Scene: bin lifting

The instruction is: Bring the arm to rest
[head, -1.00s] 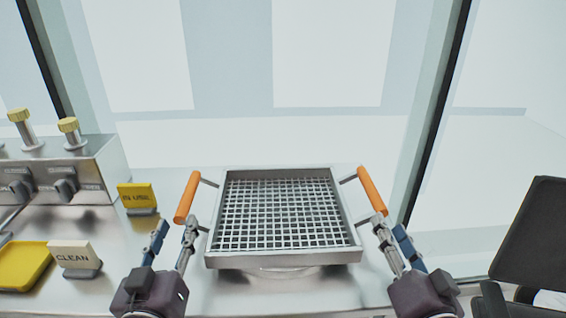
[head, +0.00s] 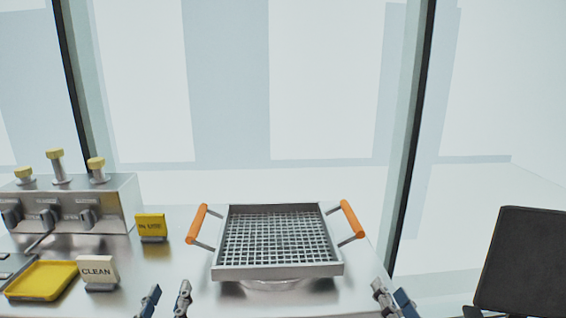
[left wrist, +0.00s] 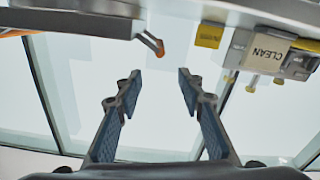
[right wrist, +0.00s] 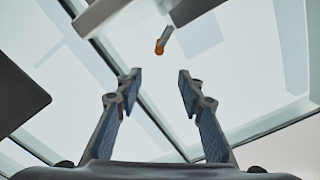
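A square metal bin (head: 277,271) with a wire-grid bottom sits on a round base on the metal counter. It has an orange handle (head: 197,224) on its left side and another orange handle (head: 352,219) on its right. My left gripper (head: 167,298) is open and empty at the lower edge of the head view, in front of the bin and to its left. In the left wrist view its fingers (left wrist: 156,88) stand apart. My right gripper (head: 393,298) is open and empty to the lower right of the bin. Its fingers (right wrist: 156,88) stand apart in the right wrist view.
At the left are a metal box with yellow-topped knobs (head: 75,205), a yellow tray (head: 42,280), a CLEAN sign (head: 98,270) and a yellow sign (head: 151,226). A dark panel (head: 522,262) stands at the right. Glass panes rise behind the counter.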

